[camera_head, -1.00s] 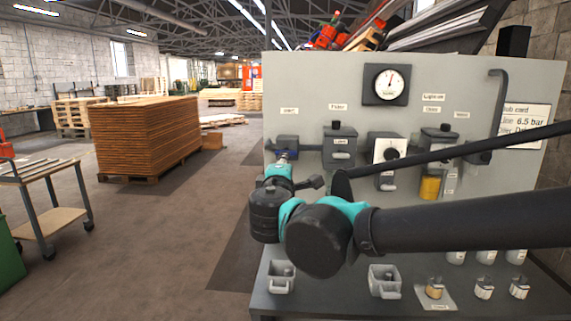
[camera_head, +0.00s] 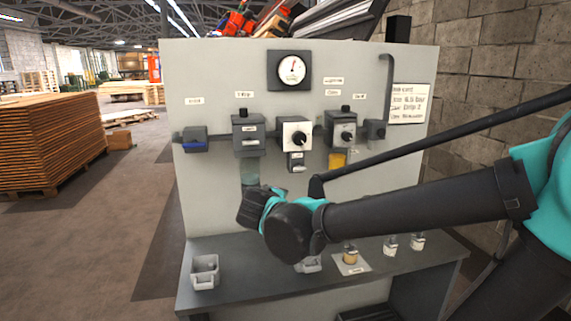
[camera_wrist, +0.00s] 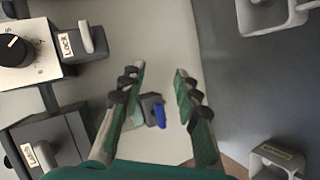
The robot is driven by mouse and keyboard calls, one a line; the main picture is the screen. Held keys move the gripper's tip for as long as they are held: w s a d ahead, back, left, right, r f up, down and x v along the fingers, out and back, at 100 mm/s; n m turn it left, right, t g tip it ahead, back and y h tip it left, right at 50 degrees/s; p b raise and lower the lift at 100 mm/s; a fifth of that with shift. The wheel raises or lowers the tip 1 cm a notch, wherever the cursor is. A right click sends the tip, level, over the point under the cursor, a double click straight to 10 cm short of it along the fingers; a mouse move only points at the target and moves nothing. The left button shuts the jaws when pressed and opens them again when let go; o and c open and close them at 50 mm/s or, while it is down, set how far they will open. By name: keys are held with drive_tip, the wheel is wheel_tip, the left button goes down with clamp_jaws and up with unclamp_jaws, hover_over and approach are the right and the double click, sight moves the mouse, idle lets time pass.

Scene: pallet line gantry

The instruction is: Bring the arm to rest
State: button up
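My arm (camera_head: 420,206) reaches in from the right across the front of the grey panel (camera_head: 225,75). Its wrist is in front of the panel's lower part, and my fingers are hidden behind it in the head view. In the wrist view my gripper (camera_wrist: 159,73) is open, with a clear gap between its two green-and-black fingers. The dark inlet valve with a blue lever (camera_wrist: 159,115) shows between the fingers, farther off on the panel. It also shows at the panel's left in the head view (camera_head: 194,139). Nothing is held.
A round gauge (camera_head: 291,69) and several labelled units sit on the panel. Below is a grey bench (camera_head: 245,281) with a grey cup (camera_head: 205,272) and several small jars. A block wall (camera_head: 475,110) stands at the right. Open floor (camera_head: 95,245) lies left of the bench, before stacked boards (camera_head: 50,145).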

drive_tip(key=s+d+f+m+g, duration=0.1)
drive_tip(key=d+f+m+g, duration=0.1)
drive_tip(key=d+f, duration=0.2)
drive_tip(key=s+d+f+m+g, duration=0.1)
drive_tip(key=s+d+f+m, duration=0.1)
drive_tip(key=d+f, duration=0.3)
drive_tip(key=s+d+f+m+g+h, duration=0.1)
drive_tip(key=s+d+f+m+g, duration=0.1)
drive_tip(key=d+f, duration=0.3)
drive_tip(key=shift+s+d+f+m+g, duration=0.15)
drive_tip(key=shift+d+m+g, duration=0.25)
drive_tip(key=shift+d, duration=0.9)
drive_tip(key=s+d+f+m+g+y, duration=0.2)
drive_tip(key=s+f+m, duration=0.4)
drive_tip(key=s+f, duration=0.3)
drive_tip(key=shift+s+d+g+y, duration=0.4)
drive_tip(key=shift+d+y, duration=0.2)
drive_tip(key=shift+d, duration=0.6)
